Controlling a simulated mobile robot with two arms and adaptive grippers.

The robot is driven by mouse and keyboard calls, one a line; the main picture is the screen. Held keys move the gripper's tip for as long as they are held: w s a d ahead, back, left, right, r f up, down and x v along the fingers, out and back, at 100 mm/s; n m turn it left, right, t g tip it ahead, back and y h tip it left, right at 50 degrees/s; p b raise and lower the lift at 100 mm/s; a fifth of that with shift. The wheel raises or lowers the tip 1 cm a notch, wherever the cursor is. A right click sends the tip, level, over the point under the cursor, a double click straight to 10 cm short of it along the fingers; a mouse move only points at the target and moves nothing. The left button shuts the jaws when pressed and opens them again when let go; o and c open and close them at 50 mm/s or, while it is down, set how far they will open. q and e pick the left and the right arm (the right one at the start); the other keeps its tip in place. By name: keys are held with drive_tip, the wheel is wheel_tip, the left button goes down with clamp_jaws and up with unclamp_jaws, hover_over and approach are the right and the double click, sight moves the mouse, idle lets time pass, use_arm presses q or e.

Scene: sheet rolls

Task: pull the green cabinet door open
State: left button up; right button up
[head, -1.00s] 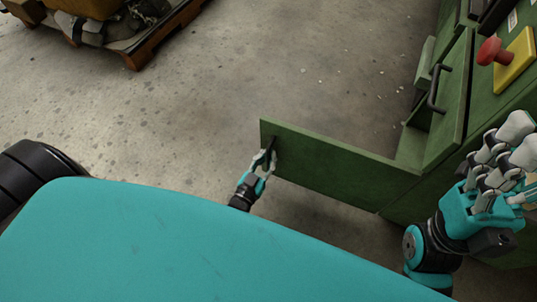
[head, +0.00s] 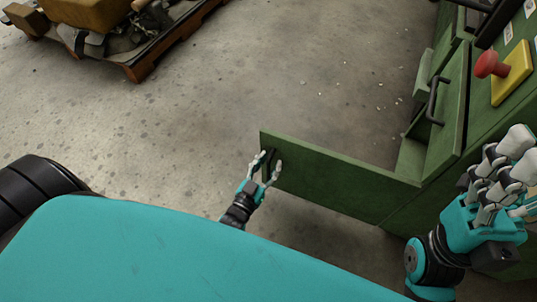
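The green cabinet door (head: 345,185) stands swung out from the green cabinet (head: 425,205), its free edge to the left. Its dark handle (head: 269,162) is near that free edge. My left gripper (head: 267,165) is at the handle with its two fingers spread apart, one on each side of it in this view. I cannot tell whether a finger touches the handle or door. My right gripper (head: 510,155) is raised at the right edge, in front of the cabinet and away from the door. Its fingertips overlap in view, so its opening is unclear.
A second green panel with a dark handle (head: 436,100) is on the cabinet, behind the door. A red button (head: 490,64) on a yellow plate is at upper right. A loaded wooden pallet (head: 150,62) stands at upper left. The concrete floor between is clear.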

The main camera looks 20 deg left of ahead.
sight(275, 142)
use_arm(q)
wheel_tip(275, 142, up, 7)
drive_tip(key=shift+r, duration=0.15)
idle(0.5)
drive_tip(key=shift+s, duration=0.1)
